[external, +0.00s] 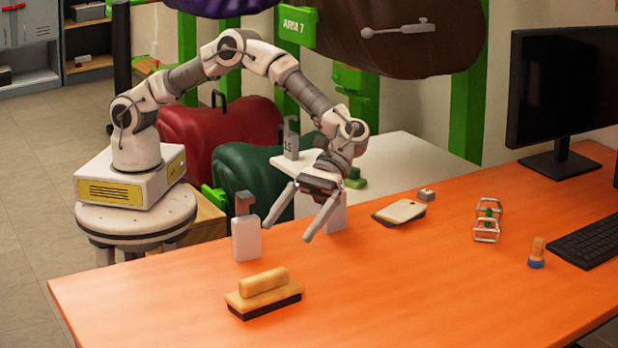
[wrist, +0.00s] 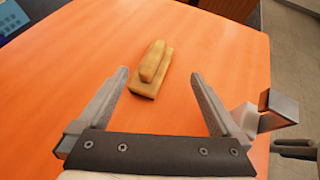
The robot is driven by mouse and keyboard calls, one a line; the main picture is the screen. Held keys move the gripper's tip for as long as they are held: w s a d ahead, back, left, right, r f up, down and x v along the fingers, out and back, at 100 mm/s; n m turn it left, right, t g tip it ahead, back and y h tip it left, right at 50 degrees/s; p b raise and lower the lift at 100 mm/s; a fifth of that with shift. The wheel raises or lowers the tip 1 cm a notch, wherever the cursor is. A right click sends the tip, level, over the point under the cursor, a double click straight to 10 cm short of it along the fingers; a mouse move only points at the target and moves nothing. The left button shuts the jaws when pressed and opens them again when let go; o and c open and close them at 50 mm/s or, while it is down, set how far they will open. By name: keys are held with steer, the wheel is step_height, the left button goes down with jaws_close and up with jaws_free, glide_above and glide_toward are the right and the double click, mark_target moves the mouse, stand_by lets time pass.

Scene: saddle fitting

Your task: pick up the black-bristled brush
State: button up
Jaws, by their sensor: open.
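The brush (external: 264,292) has a pale wooden back with a raised handle and a strip of black bristles underneath. It lies bristles down near the front left of the orange table. My gripper (external: 308,213) is open and empty above the table, behind and to the right of the brush in the external view. In the wrist view the brush (wrist: 152,69) shows beyond and between the two fingertips, and my gripper (wrist: 159,72) does not touch it. Its bristles are hardly visible there.
A white pump bottle (external: 246,238) stands behind the brush, and its pump head shows right of the fingers in the wrist view (wrist: 278,103). A flat pad (external: 399,212), a wire-framed item (external: 487,220) and a keyboard (external: 590,240) lie farther right. The orange table (external: 400,290) is clear right of the brush.

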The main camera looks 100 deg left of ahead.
steer(key=b, duration=0.2)
glide_toward(241, 298)
steer(key=f, duration=0.1)
steer(key=s+d+f, duration=0.2)
steer(key=shift+s+f, duration=0.15)
steer(key=shift+f, duration=0.2)
steer(key=b+x, duration=0.2)
steer(key=x, duration=0.3)
steer(key=shift+f+b, duration=0.25)
steer(key=shift+b, duration=0.05)
steer(key=shift+r, duration=0.1)
steer(key=c, duration=1.3)
steer(key=shift+r, duration=0.1)
